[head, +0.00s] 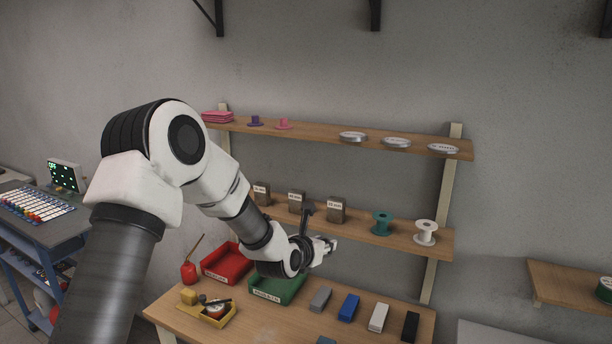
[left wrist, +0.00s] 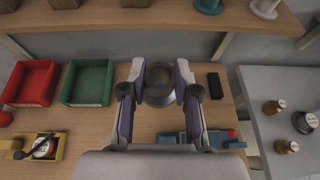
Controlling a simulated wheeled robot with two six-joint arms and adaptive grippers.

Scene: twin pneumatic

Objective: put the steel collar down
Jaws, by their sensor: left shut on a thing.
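My left gripper (head: 322,248) is over the back of the workbench, in front of the lower shelf. In the left wrist view its two fingers (left wrist: 160,88) are closed on the sides of a round grey metal piece, the steel collar (left wrist: 159,84). The collar is held between the fingertips, with the bench behind it in that view. I cannot tell how high it is above the bench. In the head view the gripper and wrist mostly hide the collar. My right gripper is not in view.
The workbench (head: 180,322) carries a red tray (head: 226,262), a green tray (head: 277,288), a yellow tray (head: 218,318) and grey, blue (head: 348,308), white and black (head: 410,327) blocks. The lower shelf (head: 395,240) holds boxes and spools. A grey table (left wrist: 262,90) stands right.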

